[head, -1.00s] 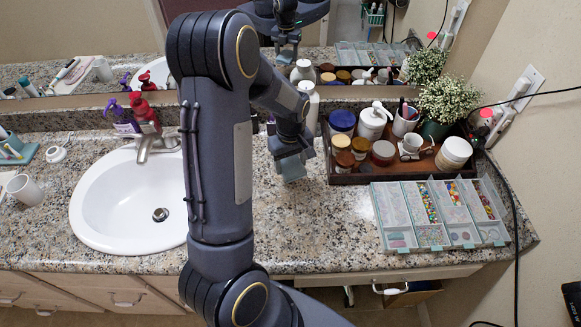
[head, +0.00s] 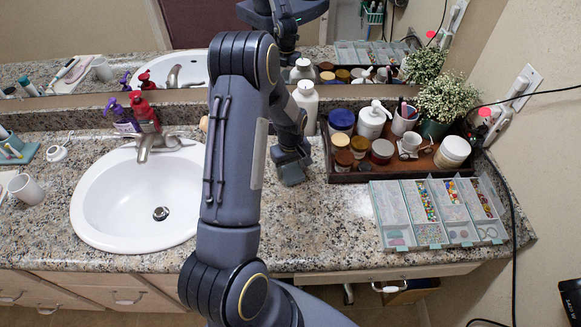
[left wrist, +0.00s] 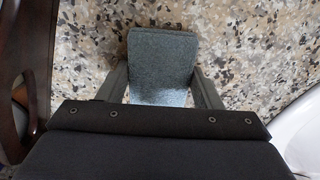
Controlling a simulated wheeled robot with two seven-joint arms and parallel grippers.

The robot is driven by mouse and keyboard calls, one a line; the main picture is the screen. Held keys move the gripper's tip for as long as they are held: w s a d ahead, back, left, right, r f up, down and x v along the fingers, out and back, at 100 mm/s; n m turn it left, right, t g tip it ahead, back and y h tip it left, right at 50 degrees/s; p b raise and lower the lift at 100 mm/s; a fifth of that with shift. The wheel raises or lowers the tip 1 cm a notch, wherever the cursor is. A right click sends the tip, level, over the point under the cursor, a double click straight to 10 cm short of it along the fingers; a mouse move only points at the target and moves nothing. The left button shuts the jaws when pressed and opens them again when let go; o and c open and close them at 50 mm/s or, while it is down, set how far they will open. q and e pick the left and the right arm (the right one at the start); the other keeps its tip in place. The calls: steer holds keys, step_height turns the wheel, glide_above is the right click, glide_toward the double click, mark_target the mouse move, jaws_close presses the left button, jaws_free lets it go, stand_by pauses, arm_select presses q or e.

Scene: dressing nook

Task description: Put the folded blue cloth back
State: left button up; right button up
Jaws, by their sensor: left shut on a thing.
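My left gripper (head: 291,168) is over the granite counter (head: 310,230), between the sink and the wooden tray. In the left wrist view my left gripper (left wrist: 162,88) is shut on the folded blue cloth (left wrist: 163,62). The cloth is a small grey-blue block with rounded corners, and a finger lies along each side of it. Speckled counter shows around it; I cannot tell whether the cloth touches the counter. In the head view the hand and arm largely hide the cloth. My right gripper is not in view.
A white sink (head: 100,217) is left of my arm. The wooden tray (head: 345,178) of jars and a plant stands close right of the gripper. A white bottle (head: 305,104) stands behind. Counter in front of the gripper is clear.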

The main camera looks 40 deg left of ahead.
arm_select(q)
steer(key=o, duration=1)
steer(key=shift+f, duration=0.15)
steer(key=shift+o, duration=0.2)
step_height(320, 180, up, 12)
step_height(320, 180, up, 8)
steer(key=m+t+h, duration=0.2)
glide_above(291, 169)
steer(key=s+d, duration=0.5)
steer(key=s+d+r+m+t+h, duration=0.1)
steer(key=s+d+r+m, duration=0.2)
steer(key=s+d, duration=0.3)
steer(key=s+d+r+m+t, duration=0.2)
steer(key=s+d+m, duration=0.4)
steer(key=s, duration=0.5)
steer(key=shift+d+r+t+h, duration=0.15)
steer(key=shift+r+t+h, duration=0.15)
steer(key=shift+r+h, duration=0.1)
